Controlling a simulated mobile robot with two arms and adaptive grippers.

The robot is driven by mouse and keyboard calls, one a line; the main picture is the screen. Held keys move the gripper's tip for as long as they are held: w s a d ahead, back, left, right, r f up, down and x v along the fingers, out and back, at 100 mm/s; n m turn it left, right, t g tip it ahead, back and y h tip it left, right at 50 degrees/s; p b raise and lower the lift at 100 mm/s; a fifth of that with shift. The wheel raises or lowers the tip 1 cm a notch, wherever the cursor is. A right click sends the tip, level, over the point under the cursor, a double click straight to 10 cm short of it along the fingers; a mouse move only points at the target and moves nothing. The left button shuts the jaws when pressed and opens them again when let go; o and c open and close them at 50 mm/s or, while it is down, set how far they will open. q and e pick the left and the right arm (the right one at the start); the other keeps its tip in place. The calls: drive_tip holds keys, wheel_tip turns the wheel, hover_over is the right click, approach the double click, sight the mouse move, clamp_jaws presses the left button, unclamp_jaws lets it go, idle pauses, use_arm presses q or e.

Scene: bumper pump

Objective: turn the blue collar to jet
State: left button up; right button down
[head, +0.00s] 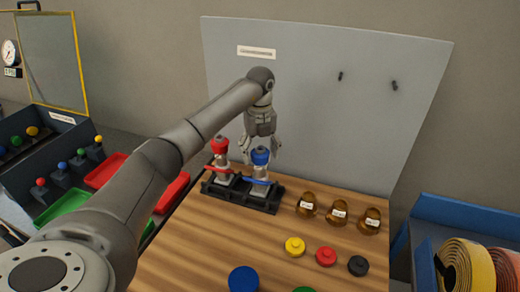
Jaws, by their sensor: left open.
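The blue collar (260,156) sits on top of a small pump in a black rack (242,195) on the wooden table. A pump with a red collar (219,146) stands to its left in the same rack. My left gripper (261,149) is open, fingers pointing down, above and around or just behind the blue collar; I cannot tell if they touch it. Any mark showing the collar's setting is too small to read. My right gripper is not in view.
Amber jars (338,212) stand right of the rack. Yellow (295,246), red (326,256), black (358,265) and blue (243,280) caps lie in front. A grey panel (330,100) rises behind. A blue bin with rolls (465,235) is at right; red and green trays are at left.

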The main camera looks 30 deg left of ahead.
use_arm(q)
drive_tip(key=shift+f, duration=0.1)
drive_tip(key=shift+c, duration=0.3)
drive_tip(key=c, duration=1)
